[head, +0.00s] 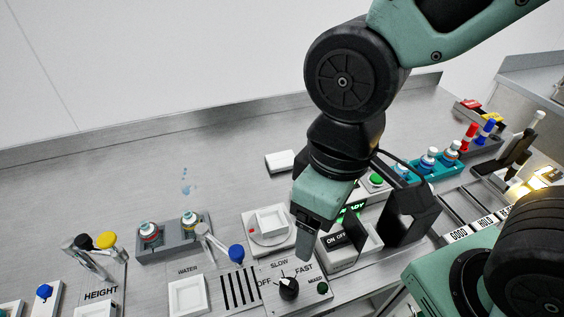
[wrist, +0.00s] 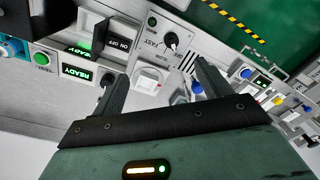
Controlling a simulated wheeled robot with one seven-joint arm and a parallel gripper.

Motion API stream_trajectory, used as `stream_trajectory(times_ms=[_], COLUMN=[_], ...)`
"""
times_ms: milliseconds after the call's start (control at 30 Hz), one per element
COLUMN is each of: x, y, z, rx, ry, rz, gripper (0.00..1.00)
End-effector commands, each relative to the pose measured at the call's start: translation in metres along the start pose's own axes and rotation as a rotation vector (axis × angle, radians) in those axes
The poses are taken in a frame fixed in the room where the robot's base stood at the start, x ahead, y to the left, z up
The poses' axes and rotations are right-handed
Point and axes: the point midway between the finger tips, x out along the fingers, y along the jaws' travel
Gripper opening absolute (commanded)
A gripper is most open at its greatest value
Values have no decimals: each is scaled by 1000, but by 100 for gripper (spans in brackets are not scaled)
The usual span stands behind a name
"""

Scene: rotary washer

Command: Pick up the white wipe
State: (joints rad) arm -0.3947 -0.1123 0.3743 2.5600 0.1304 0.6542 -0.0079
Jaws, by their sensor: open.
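A white flat pad, apparently the wipe (head: 280,160), lies on the steel bench behind my gripper in the head view; its material is hard to tell. My gripper (head: 306,238) hangs above the control panels, pointing down, to the right of and in front of the pad. In the wrist view my gripper (wrist: 158,75) has its two fingers spread wide with nothing held between them. A white block (wrist: 150,82) shows beyond the fingers there, but I cannot tell whether it is the pad.
A grey rack (head: 174,238) holds two capped bottles. Blue drops (head: 186,182) lie on the bench. A teal bottle rack (head: 425,166) stands at right.

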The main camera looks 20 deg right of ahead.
Motion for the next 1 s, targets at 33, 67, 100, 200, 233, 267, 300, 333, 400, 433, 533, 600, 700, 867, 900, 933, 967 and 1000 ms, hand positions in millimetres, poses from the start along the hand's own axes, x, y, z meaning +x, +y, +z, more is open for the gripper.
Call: stream_trajectory(times_ms=[33, 67, 100, 200, 233, 267, 300, 333, 400, 433, 533, 600, 700, 867, 900, 933, 967, 1000], x=[0, 0, 0, -4, -7, -9, -12, -14, -18, -19, -17, -13, -2, 21, 26, 30, 33, 36], y=[0, 0, 0, 4, 7, 10, 17, 24, 45, 56, 102, 140, 199, 284, 300, 311, 320, 329], z=[0, 0, -1, -12, -19, -27, -40, -52, -80, -93, -130, -151, -172, -182, -182, -182, -181, -180], rx=[0, 1, 7, 85, 131, 187, 280, 361, 578, 677, 1003, 1226, 1533, 1930, 2000, 2046, 2085, 2126], ry=[0, 0, -1, -9, -14, -20, -29, -37, -62, -73, -110, -137, -174, -221, -230, -234, -239, -245], rz=[0, 0, -2, -28, -41, -59, -86, -109, -168, -194, -272, -323, -388, -468, -483, -493, -501, -509], gripper=[77, 82, 82, 82, 82, 82, 82, 82, 82, 82, 82, 82, 82, 82, 82, 82, 82, 82])
